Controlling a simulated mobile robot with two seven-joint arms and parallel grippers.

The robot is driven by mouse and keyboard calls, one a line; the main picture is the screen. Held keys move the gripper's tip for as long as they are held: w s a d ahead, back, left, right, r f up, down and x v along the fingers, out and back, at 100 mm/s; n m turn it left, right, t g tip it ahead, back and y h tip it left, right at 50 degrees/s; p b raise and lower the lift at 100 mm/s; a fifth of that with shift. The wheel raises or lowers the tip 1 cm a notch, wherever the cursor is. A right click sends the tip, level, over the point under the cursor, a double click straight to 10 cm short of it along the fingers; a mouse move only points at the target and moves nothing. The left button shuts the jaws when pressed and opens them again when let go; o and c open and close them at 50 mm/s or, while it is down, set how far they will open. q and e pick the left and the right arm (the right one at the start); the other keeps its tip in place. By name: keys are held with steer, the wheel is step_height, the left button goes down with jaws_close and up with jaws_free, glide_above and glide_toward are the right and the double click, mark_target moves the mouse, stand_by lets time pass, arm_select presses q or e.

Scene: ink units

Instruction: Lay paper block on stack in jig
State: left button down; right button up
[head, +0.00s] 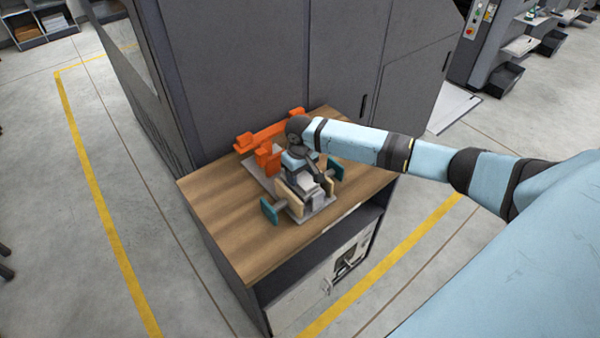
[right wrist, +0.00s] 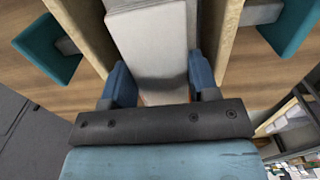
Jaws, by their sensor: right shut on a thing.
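The jig has two upright wooden side boards, one of them this near-left board (head: 290,199), with teal end pieces (head: 268,210) outside them, on a grey base plate. In the right wrist view a wooden board (right wrist: 80,30) stands on each side. A pale grey-white paper block (right wrist: 150,45) lies between the boards, and its front end is between the blue fingers of my right gripper (right wrist: 161,82). The right gripper also shows in the head view (head: 307,172), over the jig, shut on the block. The stack beneath is mostly hidden; whether the block touches it cannot be told. My left gripper is out of view.
The jig stands on a wooden-topped cabinet (head: 225,205) with bare top to its left. An orange fixture (head: 268,135) stands behind the jig, close to my right wrist. A large grey machine (head: 235,70) rises directly behind the cabinet.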

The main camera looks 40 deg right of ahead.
mark_target(300, 175)
steer(key=shift+f, duration=0.1)
steer(key=o, duration=1)
steer(key=shift+c, duration=0.2)
step_height(300, 175, up, 12)
steer(key=b, duration=0.1)
